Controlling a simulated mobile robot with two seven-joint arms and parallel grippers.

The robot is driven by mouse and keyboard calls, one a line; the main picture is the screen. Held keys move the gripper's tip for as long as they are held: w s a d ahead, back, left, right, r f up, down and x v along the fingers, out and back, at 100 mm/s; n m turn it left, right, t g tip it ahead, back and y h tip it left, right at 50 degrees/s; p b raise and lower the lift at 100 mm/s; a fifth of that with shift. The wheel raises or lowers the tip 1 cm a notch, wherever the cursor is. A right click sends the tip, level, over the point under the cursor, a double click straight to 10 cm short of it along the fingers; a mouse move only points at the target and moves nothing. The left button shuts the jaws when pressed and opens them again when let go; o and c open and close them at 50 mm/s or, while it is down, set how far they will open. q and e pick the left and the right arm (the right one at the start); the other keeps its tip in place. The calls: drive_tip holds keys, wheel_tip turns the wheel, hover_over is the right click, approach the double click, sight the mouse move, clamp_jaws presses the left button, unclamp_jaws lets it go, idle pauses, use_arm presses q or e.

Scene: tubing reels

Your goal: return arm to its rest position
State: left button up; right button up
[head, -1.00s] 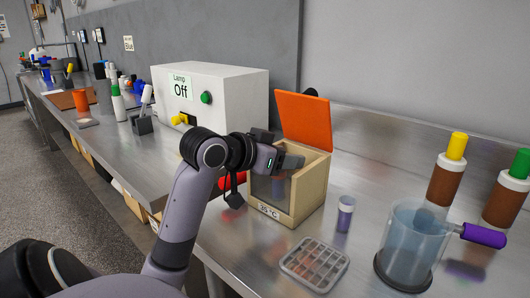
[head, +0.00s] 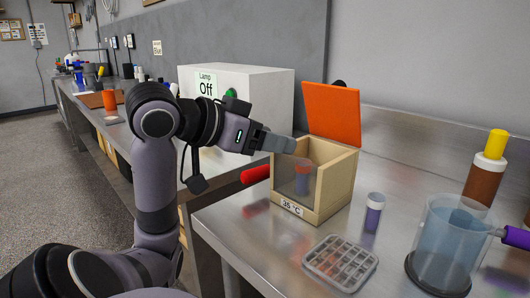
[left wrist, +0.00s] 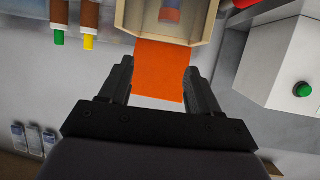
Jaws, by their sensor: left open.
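My left gripper (head: 285,143) is raised in front of the small wooden box labelled 35 °C, level with the box's upper part. In the left wrist view its two fingers (left wrist: 157,85) are apart with nothing between them. The box (head: 330,190) stands on the metal bench with its orange lid (head: 331,112) up. My right gripper is not in view.
A second tube (head: 374,213) stands upright right of the box, near a grey rack (head: 340,264). The white lamp box (head: 262,88) is behind my left arm. A brown bottle (head: 484,180) has a yellow cap.

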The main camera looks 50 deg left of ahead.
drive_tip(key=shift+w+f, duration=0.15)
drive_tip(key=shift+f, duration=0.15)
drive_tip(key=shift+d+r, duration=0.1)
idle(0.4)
